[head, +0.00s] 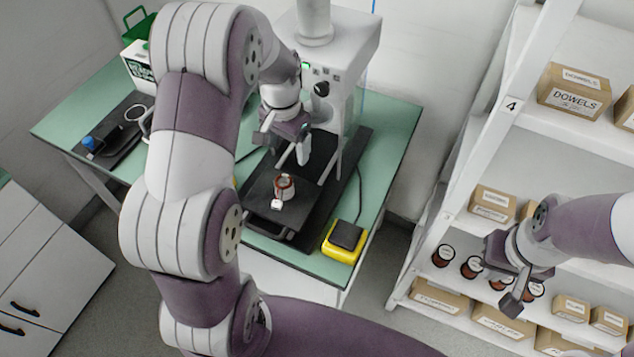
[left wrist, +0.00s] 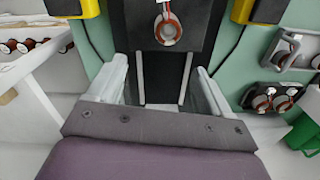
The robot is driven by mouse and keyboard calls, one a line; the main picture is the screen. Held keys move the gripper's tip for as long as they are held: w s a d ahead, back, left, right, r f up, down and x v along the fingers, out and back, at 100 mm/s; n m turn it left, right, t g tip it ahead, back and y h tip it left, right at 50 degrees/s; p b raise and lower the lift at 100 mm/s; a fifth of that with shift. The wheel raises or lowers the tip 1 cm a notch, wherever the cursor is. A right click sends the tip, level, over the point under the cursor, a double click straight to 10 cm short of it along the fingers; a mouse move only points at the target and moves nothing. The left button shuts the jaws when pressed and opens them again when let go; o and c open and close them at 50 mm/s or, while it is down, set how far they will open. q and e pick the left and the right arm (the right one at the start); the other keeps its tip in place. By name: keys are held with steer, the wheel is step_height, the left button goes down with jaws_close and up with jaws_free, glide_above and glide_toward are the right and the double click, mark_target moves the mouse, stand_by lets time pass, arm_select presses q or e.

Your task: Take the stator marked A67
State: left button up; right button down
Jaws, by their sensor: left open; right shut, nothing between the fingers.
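One stator (head: 285,186), a copper-coloured ring with a white tag, sits on the dark plate of the test stand; it also shows in the left wrist view (left wrist: 168,30). Several dark reddish stators with pale tops (head: 443,255) stand in a row on the shelf at right. No marking is legible, so I cannot tell which is A67. My left gripper (head: 287,140) is open and empty above and behind the stator on the plate; its spread fingers show in the left wrist view (left wrist: 160,70). My right gripper (head: 513,294) is shut and empty in front of the shelf stators, partly hiding them.
The test stand (head: 345,45) rises behind the plate on the green table (head: 395,130). A yellow box with a black top (head: 344,241) lies at the table's front right. Cardboard boxes (head: 575,90) fill the white shelves. A black tray (head: 118,130) lies at the table's left.

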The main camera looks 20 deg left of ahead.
arm_select(q)
glide_above(284, 185)
step_height(284, 185, down, 4)
steer(key=f, duration=0.2)
steer(key=f+p, duration=0.1)
steer(key=f, duration=0.1)
steer(key=shift+w+d+f+p, duration=0.1)
steer(key=shift+w+d+p, duration=0.05)
steer(key=shift+d+p, duration=0.15)
steer(key=f, duration=0.1)
steer(key=f+p, duration=0.1)
steer(key=f, duration=0.2)
steer(key=shift+s+a, duration=0.35)
steer(key=shift+a, duration=0.05)
steer(key=shift+a+f, duration=0.1)
steer(key=shift+f, duration=0.25)
steer(key=shift+w, duration=0.15)
steer(key=shift+d, duration=0.2)
steer(key=c, duration=1)
steer(key=shift+a, duration=0.1)
steer(key=c, duration=0.3)
arm_select(e)
steer(key=r, duration=0.1)
steer(key=a+r, duration=0.1)
steer(key=r, duration=0.1)
steer(key=shift+s+a+r, duration=0.15)
steer(key=shift+s+a, duration=0.15)
steer(key=shift+s, duration=0.1)
arm_select(q)
steer(key=shift+r, duration=0.1)
